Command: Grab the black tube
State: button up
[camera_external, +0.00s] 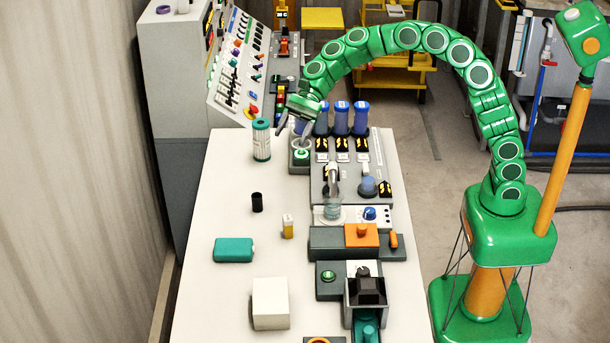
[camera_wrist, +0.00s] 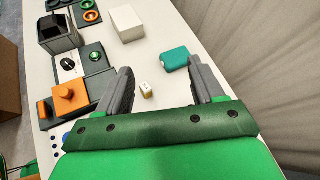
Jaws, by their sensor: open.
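The black tube (camera_external: 257,202) is a short dark cylinder standing upright on the white table, left of the middle in the external view. I cannot make it out in the wrist view, where my gripper body covers the near part of the table. My gripper (camera_external: 293,127) is above the far part of the table, beyond the tube and to its right, well apart from it. In the wrist view my gripper (camera_wrist: 161,70) has its two grey fingers spread wide with nothing held between them.
A small yellow-and-white bottle (camera_external: 288,226), a teal case (camera_external: 233,250) and a white block (camera_external: 270,303) stand nearer on the table (camera_external: 205,200). A tall teal-and-white canister (camera_external: 261,140) stands behind the tube. Dip stations with blue cylinders (camera_external: 341,117) line the right side.

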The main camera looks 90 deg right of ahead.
jog(key=w+d+f+m+t, duration=0.25)
jog(key=w+d+m, duration=0.25)
jog(key=w+d, duration=0.25)
send_near(254, 204)
jog(key=shift+w+a+f, duration=0.25)
jog(key=shift+w+f, duration=0.2)
jog(key=shift+w, duration=0.05)
jog(key=shift+w+a+f, duration=0.25)
jog(key=shift+w+f, duration=0.2)
jog(key=shift+w, duration=0.05)
jog(key=x, duration=0.6)
jog(key=shift+s+a+f, duration=0.1)
jog(key=shift+s+a, duration=0.15)
jog(key=shift+a, duration=0.15)
jog(key=shift+w+a+f, duration=0.15)
jog(key=shift+w+a, duration=0.3)
jog(key=c, duration=1.2)
